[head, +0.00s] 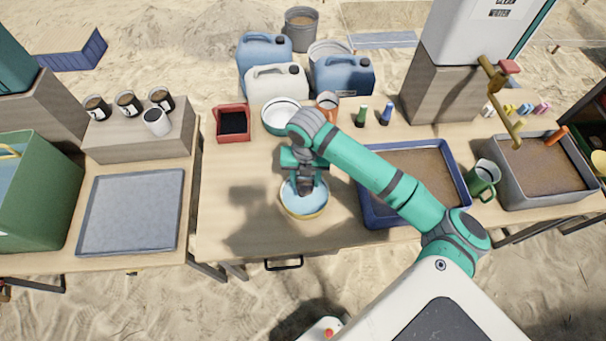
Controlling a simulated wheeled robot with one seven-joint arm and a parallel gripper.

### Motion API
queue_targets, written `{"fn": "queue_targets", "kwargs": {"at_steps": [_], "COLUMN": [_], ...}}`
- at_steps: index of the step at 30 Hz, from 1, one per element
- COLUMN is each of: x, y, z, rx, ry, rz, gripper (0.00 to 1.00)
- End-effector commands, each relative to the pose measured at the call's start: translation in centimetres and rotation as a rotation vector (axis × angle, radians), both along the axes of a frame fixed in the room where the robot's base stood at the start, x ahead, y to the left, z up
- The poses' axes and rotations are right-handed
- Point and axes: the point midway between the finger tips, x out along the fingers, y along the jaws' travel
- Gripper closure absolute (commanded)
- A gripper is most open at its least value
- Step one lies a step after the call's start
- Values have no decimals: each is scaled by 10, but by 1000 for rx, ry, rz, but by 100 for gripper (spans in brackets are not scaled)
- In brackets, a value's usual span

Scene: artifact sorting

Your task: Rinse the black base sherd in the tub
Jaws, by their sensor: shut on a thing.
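The tub stands near the front edge of the middle table. The fingertips are at about the height of the water, inside the rim. The gripper is shut on a dark piece, taken to be the black base sherd, which is small and mostly hidden by the fingers. I cannot tell how much of it is under water.
A blue-rimmed tray of brown soil (367,207) lies right of the tub, under my arm. A white bowl (281,117), a red-brown box (233,123) and jerrycans (277,84) stand behind. A green jug (483,180) is at right. The table left of the tub is clear.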

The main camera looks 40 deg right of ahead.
Motion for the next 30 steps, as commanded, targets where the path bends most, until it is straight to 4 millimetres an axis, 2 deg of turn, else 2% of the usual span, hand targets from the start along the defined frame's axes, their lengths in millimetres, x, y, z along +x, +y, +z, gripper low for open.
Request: {"fn": "queue_targets", "kwargs": {"at_steps": [21,30], "x": [3,0], "y": [5,1], "z": [-62,-76], "rx": [0,1], "ry": [2,2], "rz": [10,2], "gripper": [78,78]}}
